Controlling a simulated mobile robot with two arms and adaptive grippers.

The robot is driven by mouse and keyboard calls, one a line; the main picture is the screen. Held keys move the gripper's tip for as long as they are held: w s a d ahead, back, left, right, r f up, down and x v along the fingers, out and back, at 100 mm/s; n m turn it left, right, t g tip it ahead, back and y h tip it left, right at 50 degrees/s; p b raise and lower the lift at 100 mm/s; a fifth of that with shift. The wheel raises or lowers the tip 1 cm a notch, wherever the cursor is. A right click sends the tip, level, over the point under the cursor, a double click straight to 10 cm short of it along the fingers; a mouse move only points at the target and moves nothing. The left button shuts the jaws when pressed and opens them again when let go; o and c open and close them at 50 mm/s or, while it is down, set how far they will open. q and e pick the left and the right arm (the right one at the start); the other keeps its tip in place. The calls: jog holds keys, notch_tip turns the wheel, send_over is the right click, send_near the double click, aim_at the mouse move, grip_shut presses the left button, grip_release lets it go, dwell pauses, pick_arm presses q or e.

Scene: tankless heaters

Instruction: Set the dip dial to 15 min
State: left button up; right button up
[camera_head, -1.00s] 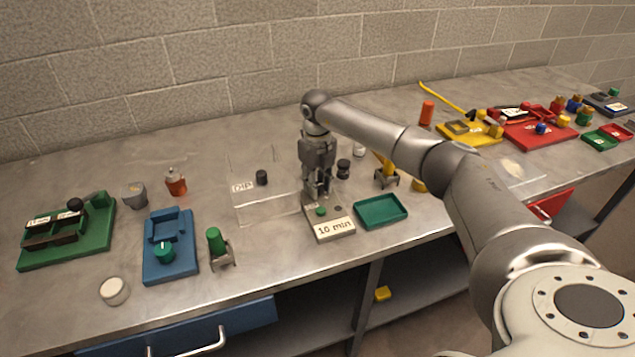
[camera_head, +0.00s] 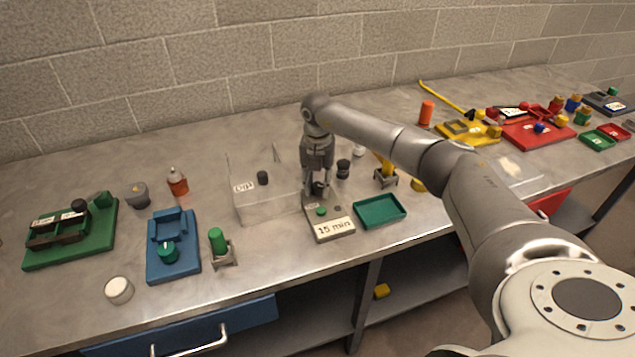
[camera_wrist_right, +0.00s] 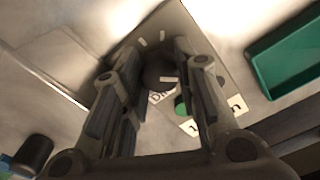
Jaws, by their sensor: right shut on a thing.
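The dip timer is a grey box (camera_head: 311,223) at the front middle of the bench, with a green button (camera_head: 321,211) and a label (camera_head: 334,229) that reads 15 min. My right gripper (camera_head: 318,192) points down over the back of the box and is shut on its dark dial. In the right wrist view the round dial (camera_wrist_right: 160,76) sits between the fingers, with light tick marks around it. The fingers partly hide the dial and the lettering beside it. My left gripper is not in view.
A clear tank (camera_head: 262,213) marked DIP stands just left of the timer. A green tray (camera_head: 380,211) lies close on its right. A black-capped bottle (camera_head: 343,168) stands behind. A blue fixture (camera_head: 173,262) and a green cylinder in a stand (camera_head: 217,240) are further left.

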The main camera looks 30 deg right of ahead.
aim_at(318, 185)
jog(key=shift+w+r+m, duration=0.1)
jog(key=shift+m, duration=0.2)
jog(key=o, duration=1)
jog(key=shift+r, duration=0.15)
notch_tip(318, 185, up, 12)
jog(key=shift+f, duration=0.2)
jog(key=shift+f, duration=0.15)
